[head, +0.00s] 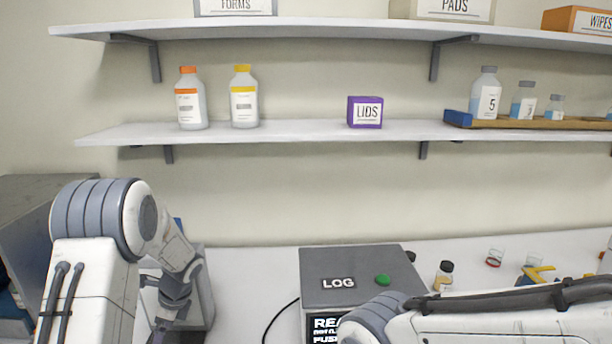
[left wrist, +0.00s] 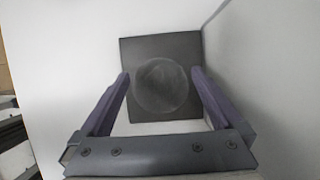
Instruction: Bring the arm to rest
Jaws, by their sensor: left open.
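My left arm (head: 150,240) comes in at the left of the head view and bends down towards the counter. Its gripper tips are not clear there. In the left wrist view my left gripper (left wrist: 160,76) is open, with a purple finger on either side of a dark round thing (left wrist: 162,88). This round thing lies over a dark square plate (left wrist: 133,50), and I cannot tell what it is. A gap shows between it and each finger. My right arm (head: 490,325) lies across the lower right of the head view, and its gripper is out of view.
A grey LOG box (head: 340,265) with a green button (head: 383,280) stands mid-counter. A small dark-capped bottle (head: 444,275) and clear cups (head: 495,257) are to its right. Shelves above hold bottles (head: 191,100) and a purple LIDS box (head: 364,112). Bare counter (head: 250,275) lies left of the LOG box.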

